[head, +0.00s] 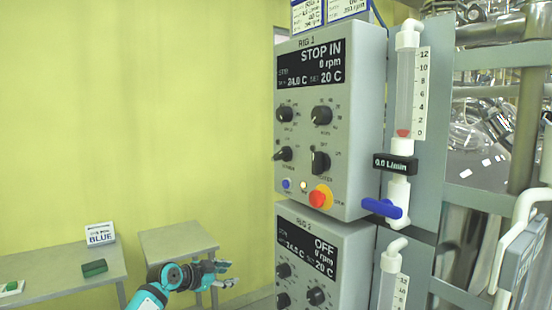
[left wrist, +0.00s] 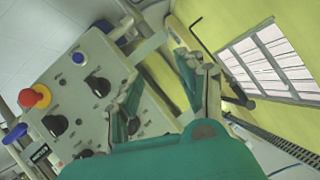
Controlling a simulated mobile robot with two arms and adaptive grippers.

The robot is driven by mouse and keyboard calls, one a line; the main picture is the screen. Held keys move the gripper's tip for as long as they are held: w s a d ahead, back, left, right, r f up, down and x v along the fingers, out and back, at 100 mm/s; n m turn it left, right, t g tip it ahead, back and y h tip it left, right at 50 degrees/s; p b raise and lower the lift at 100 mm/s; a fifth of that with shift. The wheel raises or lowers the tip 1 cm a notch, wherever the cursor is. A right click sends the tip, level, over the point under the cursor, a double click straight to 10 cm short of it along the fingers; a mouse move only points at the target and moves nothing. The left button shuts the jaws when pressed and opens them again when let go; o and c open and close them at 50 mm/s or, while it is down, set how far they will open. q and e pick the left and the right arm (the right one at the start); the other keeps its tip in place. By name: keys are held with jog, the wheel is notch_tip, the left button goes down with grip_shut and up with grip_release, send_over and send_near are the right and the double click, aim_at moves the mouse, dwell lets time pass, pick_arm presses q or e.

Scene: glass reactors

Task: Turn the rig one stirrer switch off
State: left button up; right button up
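The upper control box (head: 365,100), whose heading looks like RIG 1, has a display (head: 316,64) reading "STOP IN", 0 rpm, 24.0 C and set 20 C. Below it are two round knobs, then a lower-left switch (head: 284,154) and a lower-right switch (head: 320,161). Their small labels are too blurred to tell which is the stirrer's. My left gripper (head: 234,274) is open and empty, low and left of the boxes, apart from them. In the left wrist view its open fingers (left wrist: 158,85) show before a tilted control panel (left wrist: 75,95). My right gripper is not in view.
A red emergency knob (head: 320,196) sticks out under the switches. A second box (head: 350,250) reading OFF is below. A flow tube (head: 404,90) with a blue valve handle (head: 381,207) stands at right. A side table (head: 178,238) is left; the wall space above is clear.

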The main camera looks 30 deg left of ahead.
pick_arm(q)
jog(key=s+d+r+m+t+h, duration=0.1)
jog(key=s+r+m, duration=0.1)
jog(key=r, duration=0.8)
jog(key=s+d+r+m+t+h, duration=0.1)
jog(key=r+m+t+h, duration=0.15)
jog(key=r, duration=0.85)
jog(key=m+h, duration=0.3)
jog(key=m, duration=0.3)
send_near(277, 156)
jog(key=p+x, duration=0.8)
jog(key=shift+d+r, duration=0.1)
jog(key=shift+r, duration=0.15)
jog(key=shift+w+d+f, duration=0.15)
jog(key=shift+w+d, duration=0.1)
jog(key=shift+w, duration=0.25)
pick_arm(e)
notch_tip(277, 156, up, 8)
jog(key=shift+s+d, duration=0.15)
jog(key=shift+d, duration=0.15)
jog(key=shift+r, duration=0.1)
pick_arm(q)
grip_shut()
